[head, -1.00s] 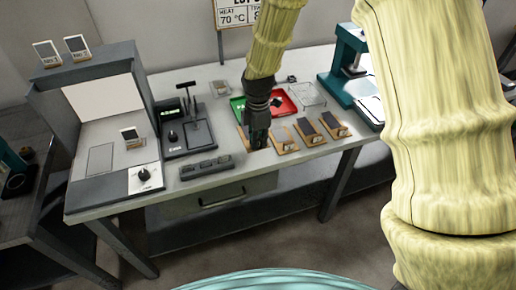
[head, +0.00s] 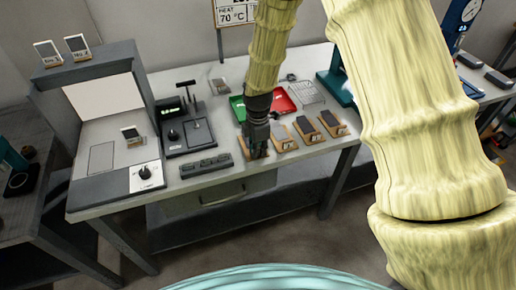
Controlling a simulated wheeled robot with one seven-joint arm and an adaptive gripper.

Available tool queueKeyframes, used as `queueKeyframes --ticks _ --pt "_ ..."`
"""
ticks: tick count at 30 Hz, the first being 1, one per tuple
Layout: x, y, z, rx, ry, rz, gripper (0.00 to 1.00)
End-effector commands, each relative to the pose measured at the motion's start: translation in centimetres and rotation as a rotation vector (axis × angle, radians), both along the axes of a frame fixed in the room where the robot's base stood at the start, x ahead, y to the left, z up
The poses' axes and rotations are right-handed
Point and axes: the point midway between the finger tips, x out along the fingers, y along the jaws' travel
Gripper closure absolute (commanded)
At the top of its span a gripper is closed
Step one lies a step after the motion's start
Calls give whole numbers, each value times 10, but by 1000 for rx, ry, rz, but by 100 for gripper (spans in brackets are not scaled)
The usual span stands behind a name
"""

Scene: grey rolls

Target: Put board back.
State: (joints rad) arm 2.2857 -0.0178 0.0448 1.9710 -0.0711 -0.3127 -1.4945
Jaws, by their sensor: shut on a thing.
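My gripper (head: 257,152) points down at the leftmost wooden stand (head: 247,155) in a row at the bench's front right. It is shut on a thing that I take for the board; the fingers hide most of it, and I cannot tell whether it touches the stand. Three more wooden stands, each with a dark slab, stand to the right: the nearest slab (head: 281,133), the middle slab (head: 304,125) and the right slab (head: 329,118).
Behind the gripper are a green tray (head: 238,108), a red tray (head: 284,103) and a wire rack (head: 307,93). A teal press (head: 338,86) stands at the right. A grey holder block (head: 206,166) and a black station (head: 186,135) stand to the left.

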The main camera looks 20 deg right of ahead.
Motion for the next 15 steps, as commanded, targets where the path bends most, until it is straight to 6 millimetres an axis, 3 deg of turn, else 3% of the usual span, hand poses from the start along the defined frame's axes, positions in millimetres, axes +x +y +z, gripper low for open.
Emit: queueKeyframes --ticks 1,2,5,15 --pt "0 0 -2 0 0 0 100" --pt "0 0 -1 0 0 0 82" --pt "0 0 -1 0 0 0 66" --pt "0 0 1 0 0 0 66"
